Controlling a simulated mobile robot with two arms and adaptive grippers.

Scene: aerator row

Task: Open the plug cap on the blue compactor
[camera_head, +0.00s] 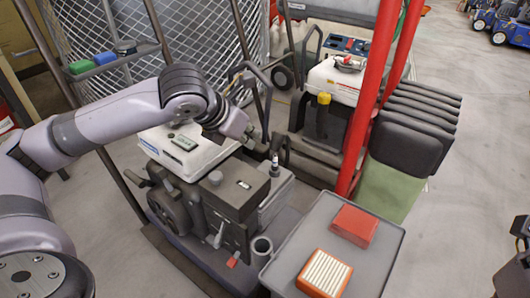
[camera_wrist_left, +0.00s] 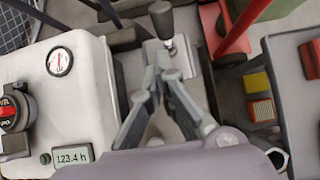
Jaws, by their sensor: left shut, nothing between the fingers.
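The compactor under my left arm has a white top cover (camera_head: 190,150) with a small display, a dark engine block and a dark bluish-grey base. On its right side stands a small upright fitting with a dark top (camera_head: 275,160), perhaps the plug cap. In the left wrist view, a black knob on a metal stem (camera_wrist_left: 162,20) stands just past my fingertips. My left gripper (camera_head: 247,136) is over the machine, left of and above that fitting. Its fingers (camera_wrist_left: 162,62) are together and empty. I cannot tell whether they touch the knob.
A grey cart top (camera_head: 300,235) with a red box (camera_head: 354,225) and an orange filter (camera_head: 323,273) stands at the front right. A red post (camera_head: 372,100) and another white-topped machine (camera_head: 335,80) stand behind. A wire-mesh cage (camera_head: 150,35) is at the back left.

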